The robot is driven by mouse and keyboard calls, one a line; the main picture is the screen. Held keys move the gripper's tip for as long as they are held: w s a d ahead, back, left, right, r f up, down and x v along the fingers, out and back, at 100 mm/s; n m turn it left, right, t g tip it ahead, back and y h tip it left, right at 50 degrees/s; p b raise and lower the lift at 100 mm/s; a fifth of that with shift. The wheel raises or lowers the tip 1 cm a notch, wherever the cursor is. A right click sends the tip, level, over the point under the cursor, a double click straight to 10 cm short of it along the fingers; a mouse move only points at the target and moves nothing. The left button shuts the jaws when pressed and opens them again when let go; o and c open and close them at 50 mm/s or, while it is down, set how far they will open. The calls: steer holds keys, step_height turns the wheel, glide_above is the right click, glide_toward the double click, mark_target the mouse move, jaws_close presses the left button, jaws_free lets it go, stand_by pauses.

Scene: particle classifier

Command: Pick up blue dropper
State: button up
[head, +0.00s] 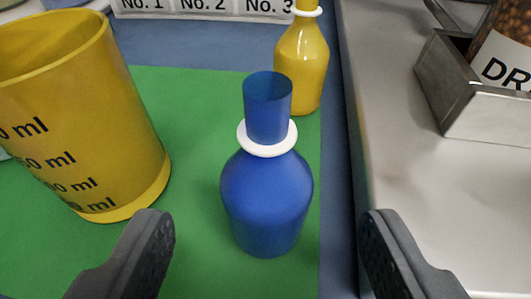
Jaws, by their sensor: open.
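The blue dropper (267,195) is a rounded blue bottle with a white collar and an open tubular neck. It stands upright on a green mat (200,255), near the mat's right edge. My gripper (263,250) is open, with one dark finger at the lower left and one at the lower right. The dropper appears between the two fingers in the picture, apparently a little beyond them. No contact shows.
A large yellow measuring beaker (75,120) stands left of the dropper. A yellow dropper (302,65) stands behind it. A numbered label strip (205,8) lies at the back.

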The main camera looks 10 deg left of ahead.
mark_target(267, 227)
steer(key=shift+b+x, duration=0.8)
steer(key=shift+x, duration=1.9)
steer(key=shift+f, duration=0.15)
steer(key=c, duration=1.1)
